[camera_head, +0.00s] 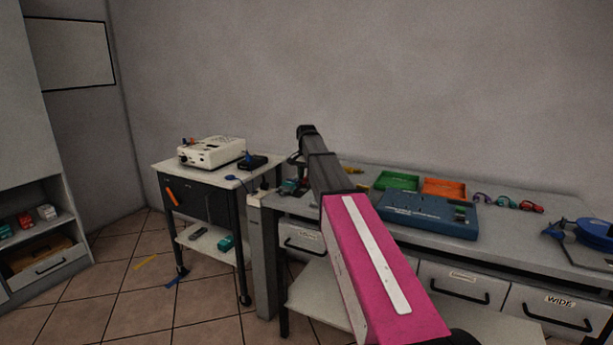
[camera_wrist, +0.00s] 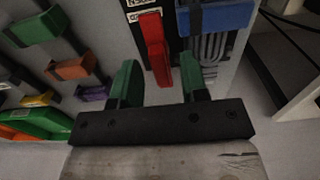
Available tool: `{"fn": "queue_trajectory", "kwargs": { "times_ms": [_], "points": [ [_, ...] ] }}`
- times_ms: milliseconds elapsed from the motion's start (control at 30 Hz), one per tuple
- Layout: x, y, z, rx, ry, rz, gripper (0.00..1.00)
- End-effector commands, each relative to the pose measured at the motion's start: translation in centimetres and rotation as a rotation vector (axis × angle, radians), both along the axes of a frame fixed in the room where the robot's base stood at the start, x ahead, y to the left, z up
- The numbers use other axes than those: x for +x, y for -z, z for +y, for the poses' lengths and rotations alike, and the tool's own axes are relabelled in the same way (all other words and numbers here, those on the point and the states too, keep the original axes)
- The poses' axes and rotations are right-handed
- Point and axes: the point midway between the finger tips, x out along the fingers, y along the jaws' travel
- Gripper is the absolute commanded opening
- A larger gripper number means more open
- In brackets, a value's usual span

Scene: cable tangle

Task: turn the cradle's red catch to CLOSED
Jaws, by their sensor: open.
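The red catch (camera_wrist: 154,48) shows in the wrist view as a long red lever on a black plate. White lettering on the plate (camera_wrist: 143,4) is cut off at the top edge, so I cannot read it. My gripper (camera_wrist: 158,75) has two green-padded fingers spread apart. The catch's lower end lies between them in the picture, and I see no contact. A blue block (camera_wrist: 215,15) with a dark strap sits right of the catch, above a bundle of grey cable (camera_wrist: 211,50). In the head view my arm hides much of this area.
Green (camera_wrist: 38,27), orange (camera_wrist: 72,68) and purple (camera_wrist: 92,93) pieces lie left of my fingers. In the head view, the workbench holds green (camera_head: 397,180) and orange trays (camera_head: 444,188) and a blue case (camera_head: 428,214). A cart (camera_head: 215,175) stands left.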

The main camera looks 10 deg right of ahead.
Motion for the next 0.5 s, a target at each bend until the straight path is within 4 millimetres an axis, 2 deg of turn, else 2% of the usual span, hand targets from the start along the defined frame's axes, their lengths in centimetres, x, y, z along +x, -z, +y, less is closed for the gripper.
{"fn": "queue_trajectory", "kwargs": {
  "times_ms": [167,200,300,500],
  "points": [
    [0.00,-0.01,0.00,0.000,0.000,0.000,0.40],
    [0.00,-0.01,0.00,0.000,0.000,0.000,0.27],
    [0.00,-0.02,0.00,0.000,0.000,0.000,0.00],
    [0.00,-0.02,0.00,0.000,-0.003,0.000,0.00]
  ]
}}
